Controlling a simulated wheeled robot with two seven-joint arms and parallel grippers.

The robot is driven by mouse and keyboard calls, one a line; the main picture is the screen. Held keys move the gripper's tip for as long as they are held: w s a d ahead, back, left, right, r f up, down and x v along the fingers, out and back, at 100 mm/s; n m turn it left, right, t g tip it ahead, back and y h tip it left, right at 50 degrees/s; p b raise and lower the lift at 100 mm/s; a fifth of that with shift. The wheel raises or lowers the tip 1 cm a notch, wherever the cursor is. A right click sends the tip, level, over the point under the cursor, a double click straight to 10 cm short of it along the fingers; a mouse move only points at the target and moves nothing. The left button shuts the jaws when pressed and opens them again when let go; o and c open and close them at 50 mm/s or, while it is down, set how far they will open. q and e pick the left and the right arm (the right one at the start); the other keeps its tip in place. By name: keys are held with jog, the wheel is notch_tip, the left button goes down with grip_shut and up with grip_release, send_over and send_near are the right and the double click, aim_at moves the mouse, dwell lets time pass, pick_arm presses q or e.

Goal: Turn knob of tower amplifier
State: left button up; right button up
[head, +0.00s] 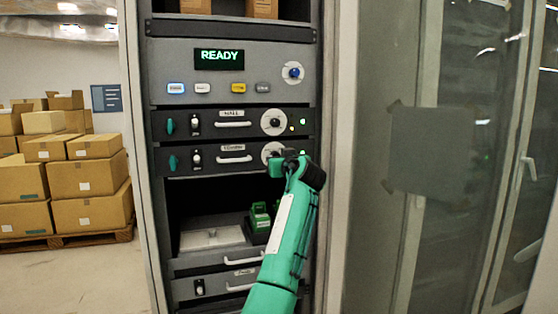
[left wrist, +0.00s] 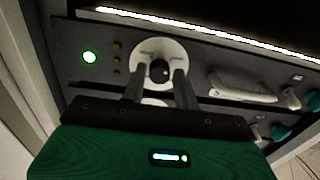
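The second dark amplifier unit (head: 215,160) in the rack has a label too blurred to read surely. Its black knob (left wrist: 159,71) sits on a round white dial (left wrist: 140,50); in the head view the gripper partly covers this dial (head: 267,151). My left gripper (left wrist: 159,76) is open, with one finger on each side of the knob and a visible gap to it. In the head view my green left arm reaches up to that gripper (head: 287,166). My right gripper is in neither view.
The unit above, labelled HALL, has its own dial (head: 273,122). A panel with a READY display (head: 219,59) and coloured buttons is higher. Below is an open bay with a green device (head: 260,218). A glass door (head: 430,150) stands right; boxes (head: 90,180) are stacked left.

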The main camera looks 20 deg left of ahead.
pick_arm(q)
jog(key=shift+o, duration=1.2)
jog(key=shift+s+d, duration=0.1)
jog(key=b+v, duration=0.1)
jog(key=v, duration=1.2)
jog(key=shift+s, duration=0.25)
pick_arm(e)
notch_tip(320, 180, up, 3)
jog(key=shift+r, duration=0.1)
pick_arm(q)
jog(key=shift+d, duration=0.1)
